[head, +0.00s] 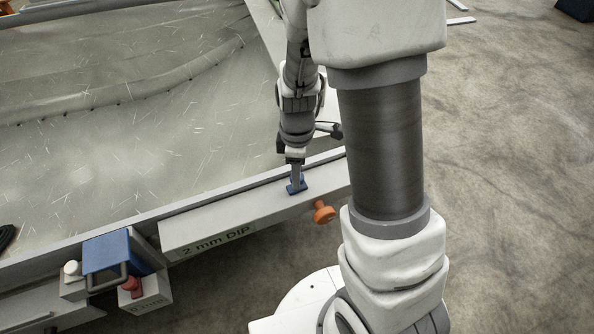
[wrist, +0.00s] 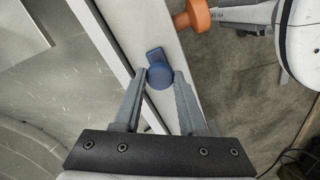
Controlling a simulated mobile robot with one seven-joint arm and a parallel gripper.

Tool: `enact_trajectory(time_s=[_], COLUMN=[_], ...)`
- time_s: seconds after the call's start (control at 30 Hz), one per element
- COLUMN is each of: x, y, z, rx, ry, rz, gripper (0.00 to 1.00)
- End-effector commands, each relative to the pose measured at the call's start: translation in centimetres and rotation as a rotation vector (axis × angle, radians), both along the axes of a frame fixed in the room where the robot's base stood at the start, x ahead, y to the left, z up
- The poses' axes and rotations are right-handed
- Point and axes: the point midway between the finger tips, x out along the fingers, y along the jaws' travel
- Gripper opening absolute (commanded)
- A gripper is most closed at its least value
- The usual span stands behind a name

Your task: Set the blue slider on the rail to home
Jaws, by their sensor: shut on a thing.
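The blue slider (head: 291,189) sits on the top of the pale rail (head: 215,220), towards its right part in the head view. In the wrist view the slider (wrist: 154,54) shows a round blue knob on a small flat blue plate. My gripper (head: 296,176) reaches down onto it from above. In the wrist view the two grey fingers of my gripper (wrist: 160,80) stand on either side of the knob, shut on it. The fingers partly hide the slider in the head view. No home mark can be made out.
An orange knob (head: 323,212) sticks out from the rail's front, close to the slider. The rail face carries the label "2 mm DIP". A blue block with a dark handle (head: 108,262) and a red knob (head: 132,285) stand at the left. A large pale panel (head: 120,120) lies behind.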

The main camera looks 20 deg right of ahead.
Motion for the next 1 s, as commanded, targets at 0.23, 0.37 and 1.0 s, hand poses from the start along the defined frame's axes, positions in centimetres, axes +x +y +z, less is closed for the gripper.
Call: enact_trajectory(time_s=[0.23,0.37,1.0], x=[0.0,0.0,-1.7], y=[0.0,0.1,15.2], z=[0.0,0.1,0.3], rx=[0.0,0.0,0.002], ry=[-0.001,-0.001,0.0], rz=[0.0,0.0,0.013], gripper=[0.0,0.0,0.0])
